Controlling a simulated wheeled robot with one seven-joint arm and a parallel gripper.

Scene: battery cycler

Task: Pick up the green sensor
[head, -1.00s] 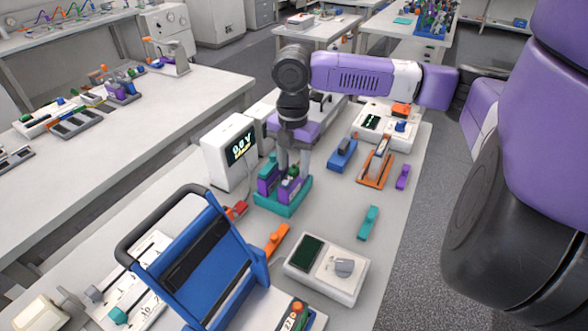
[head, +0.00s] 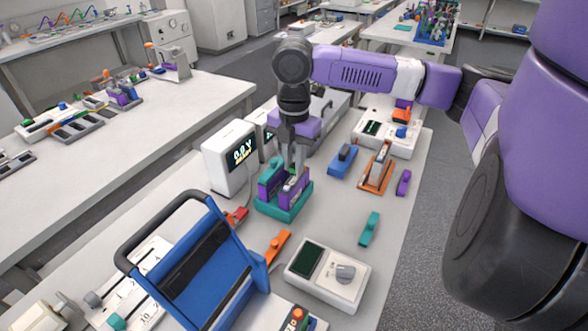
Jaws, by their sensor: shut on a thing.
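My gripper (head: 293,171) points down over a teal holder (head: 285,212) in the middle of the bench. Its fingers are close together and shut on a small part in the holder's right-hand purple slot. This part appears to be the green sensor, but the fingers and the slot walls hide most of it. A teal-green block with purple (head: 268,181) stands upright in the holder just left of the fingers. A separate teal piece (head: 369,229) lies on the bench to the right, apart from the gripper.
A white meter with a lit display (head: 230,157) stands left of the holder. A blue handled case (head: 212,269) is in front. A white box with a knob (head: 328,275) sits front right. Blue (head: 343,160) and orange (head: 376,169) holders stand behind right.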

